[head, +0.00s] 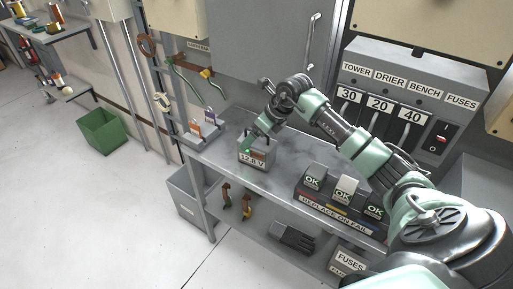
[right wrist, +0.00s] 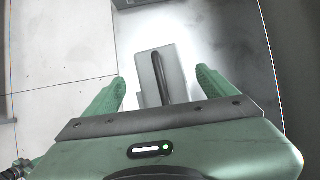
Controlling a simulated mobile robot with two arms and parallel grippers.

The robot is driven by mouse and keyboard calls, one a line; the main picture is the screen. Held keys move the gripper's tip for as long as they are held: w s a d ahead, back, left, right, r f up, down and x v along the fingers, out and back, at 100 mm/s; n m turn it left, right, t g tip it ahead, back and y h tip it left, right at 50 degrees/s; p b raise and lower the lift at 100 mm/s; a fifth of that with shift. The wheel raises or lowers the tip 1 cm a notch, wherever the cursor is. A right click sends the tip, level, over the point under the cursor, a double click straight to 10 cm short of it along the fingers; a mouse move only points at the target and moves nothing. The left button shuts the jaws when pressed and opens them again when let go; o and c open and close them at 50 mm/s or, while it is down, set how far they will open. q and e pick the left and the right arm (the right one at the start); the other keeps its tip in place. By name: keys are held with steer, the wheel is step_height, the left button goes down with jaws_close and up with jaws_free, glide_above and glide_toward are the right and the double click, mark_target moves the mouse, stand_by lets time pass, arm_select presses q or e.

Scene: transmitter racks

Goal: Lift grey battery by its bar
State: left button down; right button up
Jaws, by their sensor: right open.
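The grey battery (head: 254,158), marked 12.8 V, stands upright on the grey bench at its left part. My right gripper (head: 252,140) is at the top of the battery, with its arm coming in from the right. In the right wrist view the battery's grey top (right wrist: 148,76) shows with its dark bar (right wrist: 162,76) running along it. The green fingers of my right gripper (right wrist: 160,78) are open, one on each side of the bar. My left gripper is not in view.
A rack of OK-marked units (head: 342,192) stands right of the battery on the bench (head: 290,160). A fuse panel (head: 405,100) stands behind them. Small labelled items (head: 203,128) sit at the bench's left end. A green bin (head: 101,131) stands on the floor.

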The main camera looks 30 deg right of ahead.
steer(key=shift+w+a+f, duration=0.15)
steer(key=shift+w+f, duration=0.25)
steer(key=shift+f, duration=0.15)
steer(key=shift+w+f, duration=0.2)
steer(key=shift+f, duration=0.1)
jaws_close()
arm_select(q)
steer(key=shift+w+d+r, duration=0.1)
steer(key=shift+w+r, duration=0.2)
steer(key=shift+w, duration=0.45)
arm_select(e)
steer(key=shift+w, duration=0.1)
steer(key=shift+r, duration=0.1)
